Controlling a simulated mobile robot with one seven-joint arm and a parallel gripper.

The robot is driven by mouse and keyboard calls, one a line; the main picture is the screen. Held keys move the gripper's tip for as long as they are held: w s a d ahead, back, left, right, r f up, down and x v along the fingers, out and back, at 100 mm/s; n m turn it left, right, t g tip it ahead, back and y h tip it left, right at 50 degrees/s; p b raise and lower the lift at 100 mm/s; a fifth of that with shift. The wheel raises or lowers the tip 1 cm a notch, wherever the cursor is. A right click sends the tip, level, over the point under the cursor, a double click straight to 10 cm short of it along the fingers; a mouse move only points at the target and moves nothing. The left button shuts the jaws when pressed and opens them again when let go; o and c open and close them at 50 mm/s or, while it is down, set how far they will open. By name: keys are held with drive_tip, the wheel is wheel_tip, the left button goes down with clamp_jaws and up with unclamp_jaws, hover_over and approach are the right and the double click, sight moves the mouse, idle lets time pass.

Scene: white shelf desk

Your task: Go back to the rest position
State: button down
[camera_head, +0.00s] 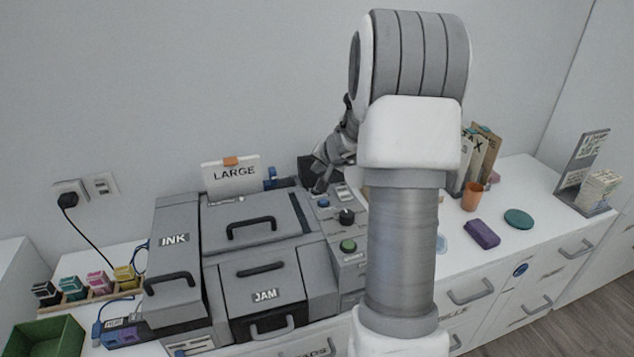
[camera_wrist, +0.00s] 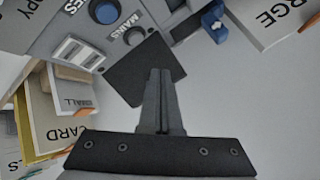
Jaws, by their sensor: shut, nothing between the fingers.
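My arm stands up in the middle of the head view and hides part of the desk. My gripper (camera_head: 322,180) is behind the arm's left side, above the back of the printer's control panel (camera_head: 347,245). In the wrist view my gripper (camera_wrist: 160,75) has its two fingers together with nothing between them. A dark square plate (camera_wrist: 125,72) shows just past the fingertips; I cannot tell whether they touch it. The grey printer (camera_head: 225,290) has an INK cover (camera_head: 172,260) and a JAM cover (camera_head: 268,297), both down.
A LARGE sign (camera_head: 232,174) stands behind the printer. Ink bottles (camera_head: 100,283) and a green bin (camera_head: 45,338) are at the left. An orange cup (camera_head: 472,197), a purple block (camera_head: 482,234) and a teal disc (camera_head: 518,219) are at the right. Folders (camera_head: 483,160) stand behind them.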

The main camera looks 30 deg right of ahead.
drive_tip(key=shift+r+p, duration=0.4)
drive_tip(key=shift+r, duration=0.45)
drive_tip(key=shift+a, duration=0.1)
